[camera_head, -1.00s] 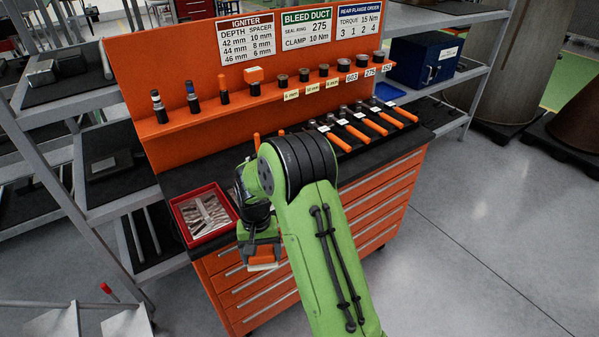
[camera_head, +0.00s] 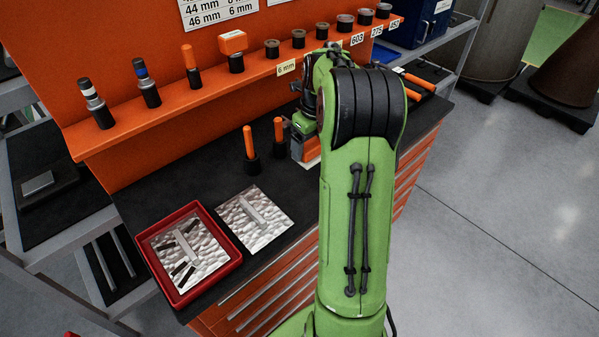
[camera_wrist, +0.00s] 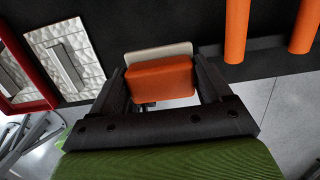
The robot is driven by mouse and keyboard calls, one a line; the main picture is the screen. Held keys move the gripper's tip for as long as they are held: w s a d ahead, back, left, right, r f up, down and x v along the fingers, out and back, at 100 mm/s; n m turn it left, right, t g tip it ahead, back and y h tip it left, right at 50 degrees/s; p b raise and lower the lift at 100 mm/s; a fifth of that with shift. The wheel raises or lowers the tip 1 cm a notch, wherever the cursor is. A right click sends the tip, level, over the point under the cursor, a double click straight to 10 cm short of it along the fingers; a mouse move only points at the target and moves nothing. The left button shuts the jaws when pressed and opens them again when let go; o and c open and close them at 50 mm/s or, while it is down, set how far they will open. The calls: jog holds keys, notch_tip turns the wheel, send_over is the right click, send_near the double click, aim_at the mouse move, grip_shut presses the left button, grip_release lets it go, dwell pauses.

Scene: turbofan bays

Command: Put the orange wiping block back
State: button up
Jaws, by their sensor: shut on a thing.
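The orange wiping block (camera_wrist: 158,80) has a pale pad along one side and sits between the two dark fingers of my gripper (camera_wrist: 160,92) in the wrist view. My gripper is shut on it. In the head view the block (camera_head: 312,146) shows partly below my wrist, with its pale edge downward, and my arm hides the rest. My gripper (camera_head: 304,140) is over the black bench top (camera_head: 190,180), just right of two upright orange-handled tools. I cannot tell whether the block touches the bench top.
A red tray (camera_head: 228,268) holding a metal plate and dark strips stands at the front left. Another textured metal plate (camera_head: 255,218) lies beside it. Two orange-handled tools (camera_head: 249,143) stand upright nearby. The orange shelf (camera_head: 165,112) behind carries several fittings, including an orange-topped one (camera_head: 232,42).

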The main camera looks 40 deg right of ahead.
aim_at(314, 147)
jog(key=f+b, duration=0.1)
jog(key=f, duration=0.8)
jog(key=shift+s+b, duration=0.2)
jog(key=shift+b, duration=0.2)
jog(key=o, duration=1)
jog(key=shift+o, duration=0.2)
jog(key=r+p, duration=0.1)
jog(key=r, duration=0.3)
jog(key=s+r+p, duration=0.1)
jog(key=r, duration=0.3)
jog(key=r+p, duration=0.1)
jog(key=r, duration=0.3)
jog(key=shift+s+a+r, duration=0.1)
jog(key=shift+s+r, duration=0.1)
jog(key=shift+s, duration=0.05)
jog(key=s+a+r+n+t+h, duration=0.1)
jog(key=s+a+r+n, duration=0.25)
jog(key=a+n, duration=0.5)
jog(key=s+a+r+n+t, duration=0.15)
jog(key=a+r+n, duration=0.25)
jog(key=a+n, duration=0.45)
jog(key=s+a+f+n+t, duration=0.1)
jog(key=s+a+n, duration=0.3)
jog(key=s+n, duration=0.3)
jog(key=s+a+n+y, duration=0.1)
jog(key=s+a+n, duration=0.4)
jog(key=n, duration=0.6)
jog(key=shift+s+f+n+t, duration=0.35)
jog(key=shift+s+f+n, duration=0.05)
jog(key=shift+s, duration=0.45)
